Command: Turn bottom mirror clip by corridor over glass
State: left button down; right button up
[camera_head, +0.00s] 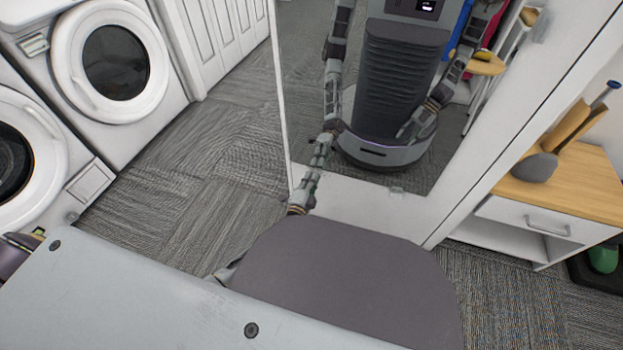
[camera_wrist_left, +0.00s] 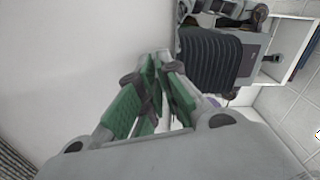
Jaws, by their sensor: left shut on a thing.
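The tall mirror (camera_head: 300,80) stands in a white frame, and its glass reflects my body and arms. My left gripper (camera_head: 312,172) reaches the lower left of the glass, its reflection meeting it there. In the left wrist view my left gripper (camera_wrist_left: 162,58) has green-padded fingers closed together at the tips by the glass's lower edge. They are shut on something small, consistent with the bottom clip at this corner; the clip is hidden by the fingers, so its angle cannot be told. Another small clear clip (camera_head: 397,190) sits at the lower right edge. My right gripper shows only as a reflection.
White washing machines (camera_head: 110,65) stand at the left beside a white panelled door (camera_head: 228,30). A wood-topped cabinet (camera_head: 570,175) with a drawer stands at the right, holding a grey-headed mallet (camera_head: 535,167). Carpet (camera_head: 200,170) is clear left of the mirror.

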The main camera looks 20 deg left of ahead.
pick_arm(q)
jog(key=shift+n, duration=0.4)
pick_arm(e)
jog(key=shift+s+r, duration=0.1)
jog(key=shift+r, duration=0.1)
pick_arm(q)
jog(key=n+p, duration=0.2)
jog(key=n, duration=0.5)
jog(key=n+p, duration=0.1)
jog(key=n, duration=0.5)
jog(key=shift+d+f+n+p, duration=0.2)
jog(key=shift+n+p, duration=0.2)
pick_arm(e)
jog(key=r, duration=0.3)
jog(key=shift+d+r+h, duration=0.1)
jog(key=shift+d+h, duration=0.2)
jog(key=shift+d, duration=0.05)
pick_arm(q)
jog(key=c, duration=1.6)
grip_release()
jog(key=shift+r, duration=0.1)
jog(key=shift+c, duration=0.2)
pick_arm(e)
jog(key=shift+s, duration=0.2)
jog(key=shift+w, duration=0.1)
pick_arm(q)
jog(key=shift+s, duration=0.1)
